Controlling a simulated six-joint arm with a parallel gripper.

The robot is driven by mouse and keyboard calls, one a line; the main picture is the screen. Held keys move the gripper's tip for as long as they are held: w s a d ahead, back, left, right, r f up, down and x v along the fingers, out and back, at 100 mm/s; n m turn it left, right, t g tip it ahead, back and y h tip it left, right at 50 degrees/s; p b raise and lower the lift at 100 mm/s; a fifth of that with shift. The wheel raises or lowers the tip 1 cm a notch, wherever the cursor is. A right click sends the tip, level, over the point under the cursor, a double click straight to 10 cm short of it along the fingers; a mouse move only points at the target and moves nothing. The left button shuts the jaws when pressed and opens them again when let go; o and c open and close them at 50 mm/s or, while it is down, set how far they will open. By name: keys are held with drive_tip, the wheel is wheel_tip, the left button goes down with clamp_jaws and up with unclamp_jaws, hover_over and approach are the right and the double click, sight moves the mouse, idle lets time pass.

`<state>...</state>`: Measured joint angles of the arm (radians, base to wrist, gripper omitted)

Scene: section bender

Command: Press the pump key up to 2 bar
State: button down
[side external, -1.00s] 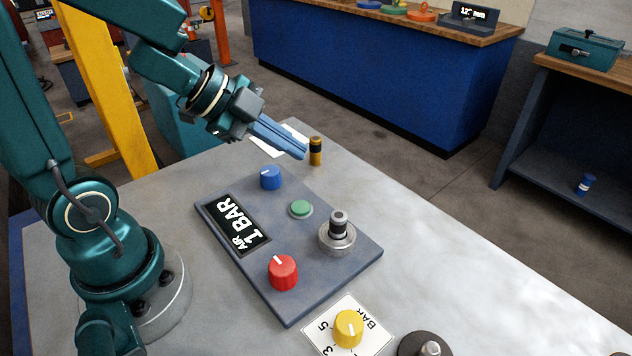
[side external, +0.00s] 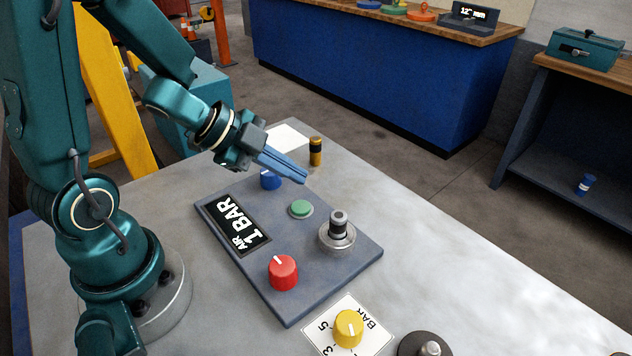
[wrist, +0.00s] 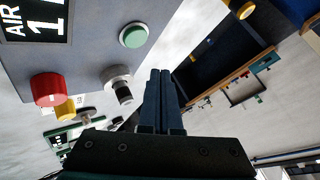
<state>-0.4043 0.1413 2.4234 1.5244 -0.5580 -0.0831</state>
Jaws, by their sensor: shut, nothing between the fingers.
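The grey control panel (side external: 300,308) lies on the table. Its display (side external: 236,224) reads "AIR 1 BAR". A round green push button (side external: 300,208) sits on the panel to the right of the display; it also shows in the wrist view (wrist: 133,35). My gripper (side external: 304,177) is shut and empty, its blue fingers together. In the side view the fingertips are above the panel's far end, beyond the green button and apart from it. The fingers partly cover the blue knob (side external: 270,181). In the wrist view my gripper (wrist: 160,72) points past the panel.
The panel also carries a red knob (side external: 283,272) and a metal fitting with a black-banded post (side external: 338,228). A yellow knob (side external: 348,327) on a printed card is in front. A brass and black cylinder (side external: 316,152) stands near the fingertips.

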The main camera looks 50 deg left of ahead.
sight(293, 206)
drive_tip(key=shift+f, duration=1.9)
drive_tip(key=shift+f, duration=0.1)
idle(0.7)
drive_tip(key=shift+f, duration=0.3)
drive_tip(key=shift+f, duration=0.4)
idle(0.6)
drive_tip(key=shift+r, duration=0.85)
drive_tip(key=shift+r, duration=2.5)
